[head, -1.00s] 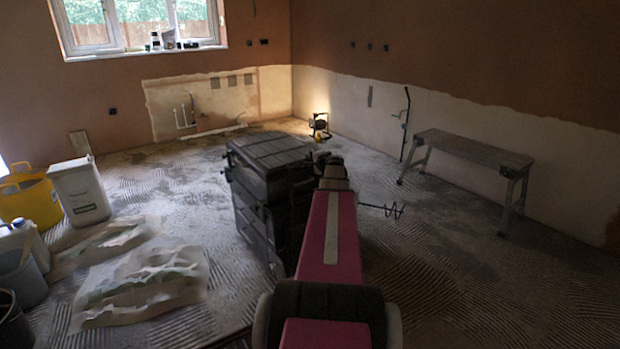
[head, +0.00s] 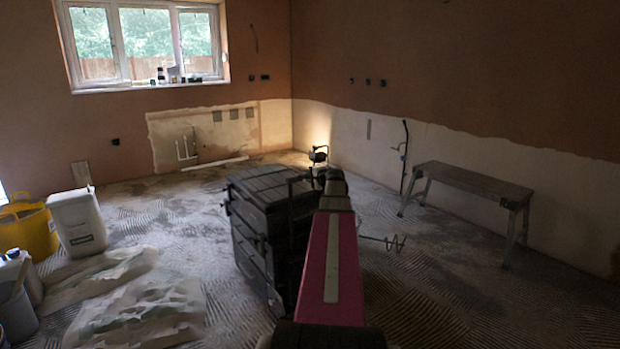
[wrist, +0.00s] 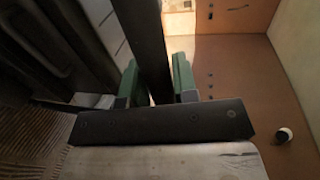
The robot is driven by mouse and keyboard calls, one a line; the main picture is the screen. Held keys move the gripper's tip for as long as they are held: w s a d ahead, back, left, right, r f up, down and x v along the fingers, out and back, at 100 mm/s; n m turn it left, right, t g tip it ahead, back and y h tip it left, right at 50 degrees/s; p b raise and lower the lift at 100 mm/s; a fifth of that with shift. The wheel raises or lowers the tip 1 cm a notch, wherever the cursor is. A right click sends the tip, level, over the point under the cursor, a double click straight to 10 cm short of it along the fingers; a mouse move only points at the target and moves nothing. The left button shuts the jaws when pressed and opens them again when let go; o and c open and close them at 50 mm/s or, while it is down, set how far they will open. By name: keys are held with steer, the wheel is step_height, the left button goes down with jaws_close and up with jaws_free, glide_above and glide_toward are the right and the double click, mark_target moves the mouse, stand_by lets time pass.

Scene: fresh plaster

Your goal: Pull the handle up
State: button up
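A black stacked tool case (head: 256,215) stands on the floor in the middle of the head view, partly behind my pink arm. A thin dark handle (head: 291,190) shows at its right side, above the lid. In the wrist view, a dark bar of the handle (wrist: 146,40) runs down between the two green fingertips of my gripper (wrist: 158,82). One finger lies on each side of the bar, very close to it. I cannot tell whether they press on it. In the head view my arm hides the fingers.
A grey bench (head: 470,186) stands along the right wall. A small lamp (head: 318,155) stands behind the case. The floor right of the case is mostly clear.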

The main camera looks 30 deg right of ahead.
steer(key=o, duration=0.3)
steer(key=shift+r, duration=0.2)
steer(key=shift+o, duration=0.2)
steer(key=a+v, duration=0.1)
steer(key=v, duration=0.9)
steer(key=shift+s+d, duration=0.4)
steer(key=shift+d, duration=0.05)
steer(key=a+f+n+g+y, duration=0.1)
steer(key=a+f+n+g, duration=0.2)
steer(key=a+f, duration=0.5)
steer(key=a+f+n+g+y, duration=0.1)
steer(key=a+f+n+g, duration=0.25)
steer(key=a, duration=0.75)
steer(key=a+f+n+g+y, duration=0.1)
steer(key=a+f+n+g, duration=0.15)
steer(key=a+f, duration=0.6)
steer(key=s+a+f+n+g+h, duration=0.2)
steer(key=s+a+f+n+g, duration=0.1)
steer(key=s+a, duration=0.4)
steer(key=s+a+f+n+g+h, duration=0.2)
steer(key=s+a+f+n, duration=0.3)
steer(key=a, duration=0.6)
steer(key=s+f+g, duration=0.1)
steer(key=s, duration=0.1)
steer(key=shift+s+f+g, duration=0.25)
steer(key=shift+f+g, duration=0.05)
steer(key=shift+f, duration=0.05)
